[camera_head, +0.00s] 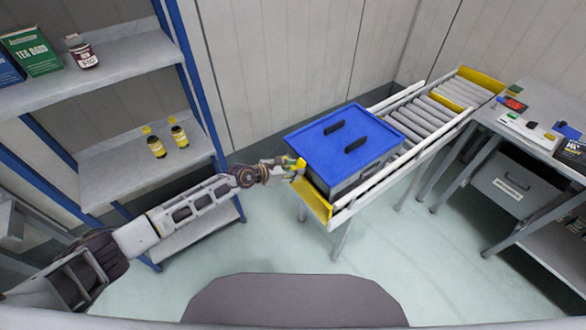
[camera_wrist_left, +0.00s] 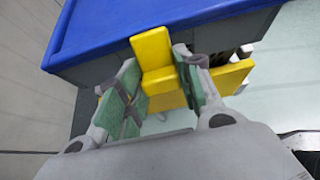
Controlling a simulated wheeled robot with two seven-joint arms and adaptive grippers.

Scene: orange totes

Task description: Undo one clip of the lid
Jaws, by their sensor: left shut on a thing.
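A grey tote (camera_head: 352,180) with a blue lid (camera_head: 375,127) sits at the near end of a roller conveyor. The lid has two dark handles on top and looks closed. A yellow clip (camera_wrist_left: 152,50) sits at the lid's edge in the left wrist view. My left gripper (camera_head: 291,166) is at the tote's left end. In the left wrist view its green-padded fingers (camera_wrist_left: 157,78) are shut on the clip. The clip's lower part is partly hidden between the fingers. The tote's far side is hidden. My right gripper is not in view.
The roller conveyor (camera_head: 417,122) has a yellow end plate (camera_head: 311,202) close under my left gripper. A shelf rack (camera_head: 133,160) with bottles and boxes stands at left. A workbench (camera_head: 484,117) with small items is at right. The floor in front is clear.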

